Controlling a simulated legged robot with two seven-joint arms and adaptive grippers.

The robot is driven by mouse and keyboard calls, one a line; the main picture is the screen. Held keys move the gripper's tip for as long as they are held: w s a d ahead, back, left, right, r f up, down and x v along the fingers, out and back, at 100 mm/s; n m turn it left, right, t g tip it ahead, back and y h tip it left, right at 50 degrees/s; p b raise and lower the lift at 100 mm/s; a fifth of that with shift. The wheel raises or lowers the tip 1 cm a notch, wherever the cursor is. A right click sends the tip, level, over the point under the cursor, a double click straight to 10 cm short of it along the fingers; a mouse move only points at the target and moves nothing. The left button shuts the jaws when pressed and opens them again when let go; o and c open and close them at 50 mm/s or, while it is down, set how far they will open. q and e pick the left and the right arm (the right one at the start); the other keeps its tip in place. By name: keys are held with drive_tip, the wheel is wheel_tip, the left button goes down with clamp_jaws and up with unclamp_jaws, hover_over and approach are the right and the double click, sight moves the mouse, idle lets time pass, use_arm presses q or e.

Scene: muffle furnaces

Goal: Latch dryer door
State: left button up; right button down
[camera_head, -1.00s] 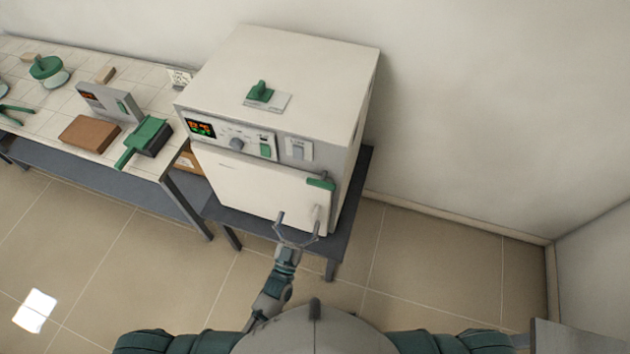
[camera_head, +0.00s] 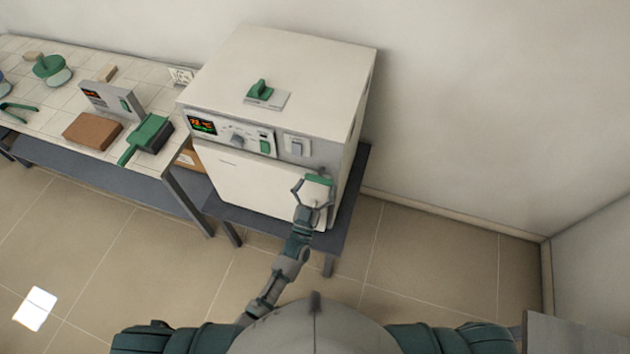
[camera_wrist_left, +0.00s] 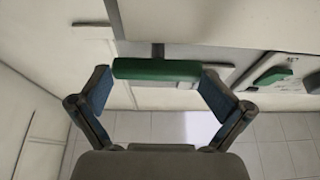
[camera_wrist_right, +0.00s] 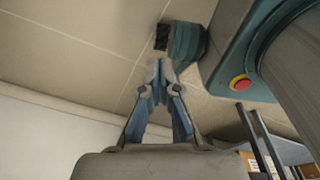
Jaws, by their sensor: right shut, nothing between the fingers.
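The white dryer (camera_head: 290,80) stands on a dark stand, its front door (camera_head: 245,185) looking shut or nearly so; I cannot tell if it is latched. The green latch handle (camera_head: 317,179) is at the door's upper right corner. My left gripper (camera_head: 313,184) is open at the handle. In the left wrist view the green handle (camera_wrist_left: 156,69) lies between the two spread fingers of the left gripper (camera_wrist_left: 157,88), with no clear grip on it. My right gripper (camera_wrist_right: 160,80) shows only in the right wrist view, its fingers together and empty, away from the dryer.
A tiled bench (camera_head: 60,90) at left holds a brown block (camera_head: 92,131), a green-handled dustpan-like tool (camera_head: 148,138) and a small grey device (camera_head: 110,102). A green knob on a plate (camera_head: 262,93) sits on the dryer top. Floor at right is clear.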

use_arm(q)
drive_tip(key=shift+w+d+r, duration=0.15)
drive_tip(key=shift+d+r, duration=0.05)
drive_tip(key=shift+r, duration=0.3)
drive_tip(key=shift+w+d+r, duration=0.15)
drive_tip(key=shift+r, duration=0.35)
drive_tip(key=shift+c, duration=1)
drive_tip(key=shift+a+n+t+y, duration=0.1)
drive_tip(key=shift+n+t+y, duration=0.25)
drive_tip(key=shift+n, duration=0.45)
drive_tip(key=n+y, duration=0.1)
drive_tip(key=n, duration=0.1)
drive_tip(key=shift+a+n+y, duration=0.1)
drive_tip(key=shift+n+y, duration=0.2)
drive_tip(key=shift+y, duration=0.05)
drive_tip(key=o, duration=0.7)
drive_tip(key=shift+f, duration=0.1)
drive_tip(key=f+v, duration=0.1)
drive_tip(key=v, duration=1.2)
drive_tip(key=shift+w+a, duration=0.15)
drive_tip(key=shift+a, duration=0.25)
use_arm(e)
drive_tip(key=shift+w+d+f, duration=0.1)
drive_tip(key=shift+d, duration=0.5)
